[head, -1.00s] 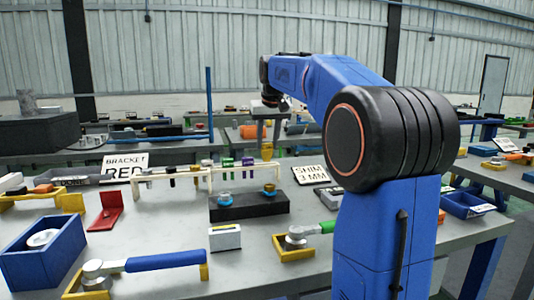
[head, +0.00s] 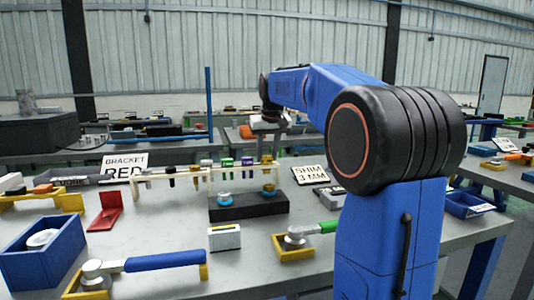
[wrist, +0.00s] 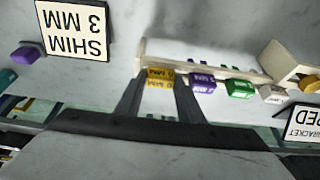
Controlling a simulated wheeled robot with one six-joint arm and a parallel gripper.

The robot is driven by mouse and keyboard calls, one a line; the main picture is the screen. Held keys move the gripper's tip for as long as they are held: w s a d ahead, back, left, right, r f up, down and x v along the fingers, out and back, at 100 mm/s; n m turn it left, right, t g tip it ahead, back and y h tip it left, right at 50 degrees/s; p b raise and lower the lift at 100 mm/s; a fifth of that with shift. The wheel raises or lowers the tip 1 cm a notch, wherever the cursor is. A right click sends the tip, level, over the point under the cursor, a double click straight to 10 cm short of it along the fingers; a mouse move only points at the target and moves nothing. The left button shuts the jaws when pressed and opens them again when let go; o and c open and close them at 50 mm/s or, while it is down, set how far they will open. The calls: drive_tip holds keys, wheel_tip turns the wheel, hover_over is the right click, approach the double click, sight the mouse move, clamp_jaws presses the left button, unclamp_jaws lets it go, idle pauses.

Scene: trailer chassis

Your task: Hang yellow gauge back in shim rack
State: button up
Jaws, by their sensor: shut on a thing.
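The yellow gauge (wrist: 160,77) is between the two fingers of my gripper (wrist: 157,90) in the wrist view, and the fingers are shut on it. It is at the end of the pale shim rack (wrist: 223,73), beside the purple gauge (wrist: 202,84). Whether it rests on the rack or is just off it, I cannot tell. In the head view the yellow gauge (head: 267,159) shows at the right end of the rack, below my wrist. My fingertips are not clear in that view.
Green (wrist: 240,89) and grey (wrist: 273,94) gauges hang farther along the rack. The SHIM 3 MM sign (head: 311,175) stands right of the rack. A black block with knobs (head: 248,206) sits in front. A BRACKET RED sign (head: 124,165) is at the left.

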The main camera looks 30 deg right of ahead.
drive_tip(key=o, duration=1.1)
drive_tip(key=shift+c, duration=0.2)
drive_tip(key=v, duration=1.3)
drive_tip(key=shift+w, duration=0.2)
drive_tip(key=shift+d, duration=0.1)
